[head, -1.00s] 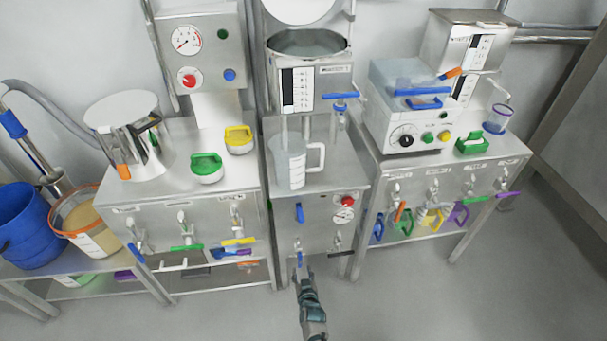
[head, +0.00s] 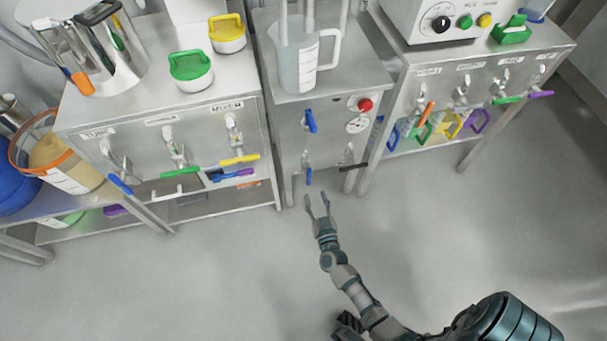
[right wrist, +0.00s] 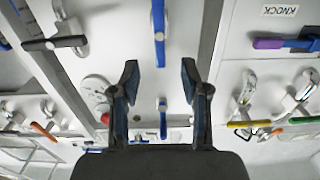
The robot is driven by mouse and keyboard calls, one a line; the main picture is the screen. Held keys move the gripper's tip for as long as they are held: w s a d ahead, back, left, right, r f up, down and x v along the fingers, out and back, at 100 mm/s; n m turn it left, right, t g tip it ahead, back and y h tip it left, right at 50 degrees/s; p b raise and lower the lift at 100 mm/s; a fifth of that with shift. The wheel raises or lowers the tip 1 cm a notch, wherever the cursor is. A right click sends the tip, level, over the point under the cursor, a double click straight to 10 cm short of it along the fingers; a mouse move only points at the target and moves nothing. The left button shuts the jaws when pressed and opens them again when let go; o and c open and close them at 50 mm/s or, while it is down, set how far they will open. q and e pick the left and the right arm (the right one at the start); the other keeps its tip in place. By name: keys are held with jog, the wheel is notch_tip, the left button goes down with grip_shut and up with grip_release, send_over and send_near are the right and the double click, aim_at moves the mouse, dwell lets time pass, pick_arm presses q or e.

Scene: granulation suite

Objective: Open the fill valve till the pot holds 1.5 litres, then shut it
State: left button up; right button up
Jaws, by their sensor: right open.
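A clear graduated jug (head: 300,62) with a handle stands on the middle steel cabinet (head: 345,85); it looks empty, and no level can be read. The cabinet's front has an upper blue lever (head: 311,120) and a lower blue tap lever (head: 309,176), both hanging down. My right gripper (head: 318,198) is open and empty, just in front of and below the lower lever. In the right wrist view, the picture is upside down; the lower blue lever (right wrist: 158,22) lies ahead between the open fingers (right wrist: 159,76), apart from them.
A black-handled tap (head: 352,166), a red button (head: 365,104) and a gauge (head: 357,125) sit right of the blue levers. Side benches carry several coloured taps, including a yellow lever (head: 240,160). The floor in front is clear.

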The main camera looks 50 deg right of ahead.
aim_at(310, 177)
jog(key=b+x, duration=0.1)
jog(key=x, duration=0.1)
jog(key=b+x, duration=0.1)
jog(key=x, duration=0.5)
jog(key=shift+w+d+f+b, duration=0.2)
jog(key=shift+f+b, duration=0.1)
jog(key=shift+b, duration=0.1)
jog(key=shift+w+d+r, duration=0.25)
jog(key=shift+w, duration=0.3)
grip_shut()
